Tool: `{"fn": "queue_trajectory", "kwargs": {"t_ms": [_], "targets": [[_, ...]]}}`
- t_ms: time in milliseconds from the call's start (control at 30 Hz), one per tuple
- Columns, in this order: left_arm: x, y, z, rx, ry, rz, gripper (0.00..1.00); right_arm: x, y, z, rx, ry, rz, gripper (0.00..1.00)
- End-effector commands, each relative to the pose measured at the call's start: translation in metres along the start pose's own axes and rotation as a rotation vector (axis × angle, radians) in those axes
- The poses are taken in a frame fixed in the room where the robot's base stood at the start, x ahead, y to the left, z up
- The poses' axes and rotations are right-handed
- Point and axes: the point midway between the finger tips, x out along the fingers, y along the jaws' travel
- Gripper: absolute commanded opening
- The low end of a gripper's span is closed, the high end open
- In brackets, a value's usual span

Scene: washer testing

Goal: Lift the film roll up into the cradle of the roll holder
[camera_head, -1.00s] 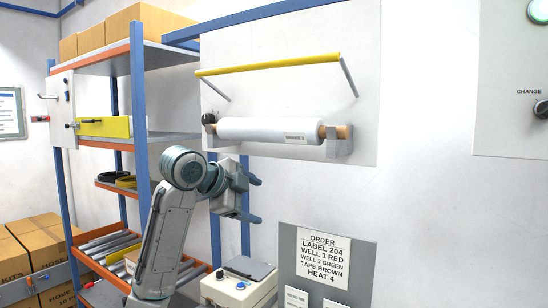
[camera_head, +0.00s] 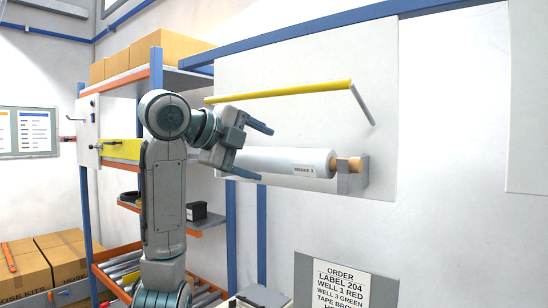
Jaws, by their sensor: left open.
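The white film roll (camera_head: 285,161) lies level in the roll holder on the pale wall panel. Its brown core end (camera_head: 347,164) rests in the grey right-hand cradle bracket (camera_head: 352,182). A label reading "BRAKE 1" is on its right part. The roll's left end and the left bracket are hidden behind my left gripper. My left gripper (camera_head: 264,153) is open, its two fingers pointing right, in front of the roll's left end. I cannot tell whether it touches the roll. A yellow bar (camera_head: 290,91) on grey arms spans above the roll. My right gripper is not in view.
An orange and blue shelf rack (camera_head: 145,84) with boxes stands to the left, behind my left arm. A grey order board (camera_head: 345,280) hangs below the holder. Cardboard boxes (camera_head: 50,265) are stacked at lower left.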

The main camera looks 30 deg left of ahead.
Motion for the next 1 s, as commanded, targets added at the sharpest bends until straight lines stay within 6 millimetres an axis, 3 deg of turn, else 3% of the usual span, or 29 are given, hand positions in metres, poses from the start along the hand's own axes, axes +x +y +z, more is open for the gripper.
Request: {"fn": "queue_trajectory", "kwargs": {"t_ms": [167, 400, 700, 1000], "targets": [[0.017, -0.002, 0.002, -0.002, 0.001, 0.005, 0.76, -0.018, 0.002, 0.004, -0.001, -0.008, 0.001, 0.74], [0.046, 0.0, 0.003, -0.002, 0.002, 0.003, 0.76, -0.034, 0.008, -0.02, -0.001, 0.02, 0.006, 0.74], [0.052, 0.002, 0.003, -0.001, 0.0, 0.0, 0.76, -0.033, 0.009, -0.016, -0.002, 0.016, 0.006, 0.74], [0.052, 0.002, 0.003, -0.001, 0.0, 0.0, 0.19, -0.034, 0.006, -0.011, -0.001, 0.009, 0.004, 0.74]]}}
